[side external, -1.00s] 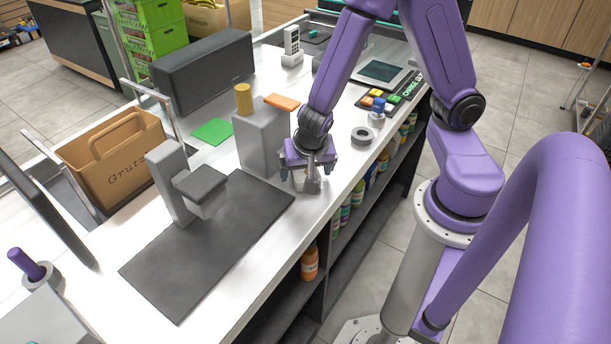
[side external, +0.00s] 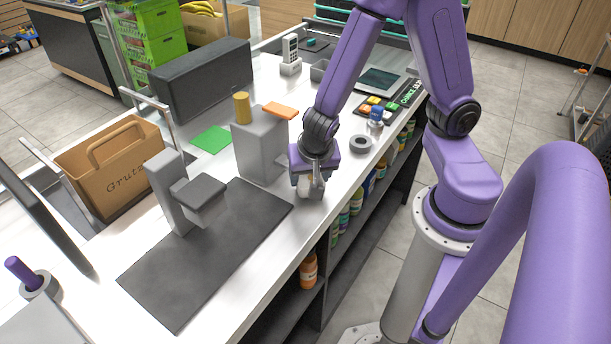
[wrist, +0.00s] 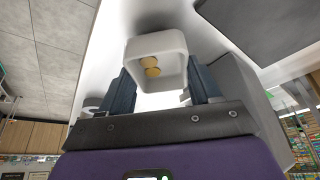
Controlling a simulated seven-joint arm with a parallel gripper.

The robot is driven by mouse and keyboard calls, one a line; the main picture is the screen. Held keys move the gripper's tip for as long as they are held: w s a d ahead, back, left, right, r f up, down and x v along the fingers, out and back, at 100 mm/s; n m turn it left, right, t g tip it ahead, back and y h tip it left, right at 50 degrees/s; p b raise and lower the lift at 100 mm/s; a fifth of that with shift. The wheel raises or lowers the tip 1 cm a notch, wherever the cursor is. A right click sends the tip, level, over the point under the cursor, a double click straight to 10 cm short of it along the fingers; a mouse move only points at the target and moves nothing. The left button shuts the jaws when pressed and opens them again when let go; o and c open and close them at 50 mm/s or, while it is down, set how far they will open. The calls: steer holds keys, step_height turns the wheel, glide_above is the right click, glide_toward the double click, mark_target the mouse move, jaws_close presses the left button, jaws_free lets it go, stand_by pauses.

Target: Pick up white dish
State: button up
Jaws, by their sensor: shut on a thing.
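The white dish (wrist: 158,42) is a small square bowl with rounded corners, seen near the middle of the wrist view. Two round gold pieces (wrist: 151,67) lie inside it. My gripper (wrist: 162,84) has its two dark fingers on opposite sides of the dish and is shut on it. In the side view my gripper (side external: 312,187) is low over the white counter near its front edge, pointing down. There the dish is mostly hidden by the fingers, and I cannot tell whether it touches the counter.
A grey block stand (side external: 259,150) is just left of my gripper, with a dark mat (side external: 215,262) in front. A grey ring (side external: 361,144) lies to the right. Bare white counter (side external: 290,245) runs along the front edge, above shelves of bottles. A paper bag (side external: 112,165) stands at left.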

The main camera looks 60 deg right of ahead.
steer(key=s+r, duration=0.7)
steer(key=s, duration=0.6)
step_height(320, 180, up, 8)
steer(key=w+f, duration=0.1)
steer(key=w+a+r, duration=0.2)
steer(key=w+a, duration=0.5)
steer(key=w, duration=0.2)
glide_above(214, 137)
steer(key=f, duration=1.2)
steer(key=s+a+f, duration=0.1)
steer(key=f, duration=0.3)
steer(key=shift+f, duration=0.4)
steer(key=shift+f, duration=0.15)
